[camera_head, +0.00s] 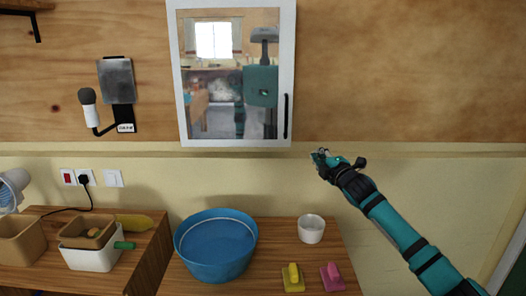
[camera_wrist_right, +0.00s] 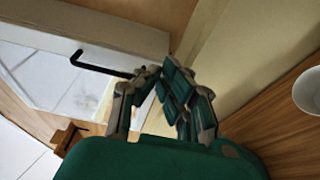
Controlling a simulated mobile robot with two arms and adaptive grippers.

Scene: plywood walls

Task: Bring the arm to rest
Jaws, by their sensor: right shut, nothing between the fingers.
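My right gripper (camera_head: 322,156) is raised on the teal right arm (camera_head: 400,235), in front of the wall and above the counter. It is to the right of the mirror cabinet's lower right corner. In the right wrist view its fingers (camera_wrist_right: 160,72) are together at the tips, with nothing between them. My left gripper is not directly in view; the mirror only reflects part of my body.
The white-framed mirror cabinet (camera_head: 183,100) looks shut; its black handle (camera_head: 285,115) also shows near the fingers in the wrist view (camera_wrist_right: 98,68). Below stand a blue basin (camera_head: 215,262), a white cup (camera_head: 311,232), and yellow (camera_head: 293,283) and pink (camera_head: 332,280) items.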

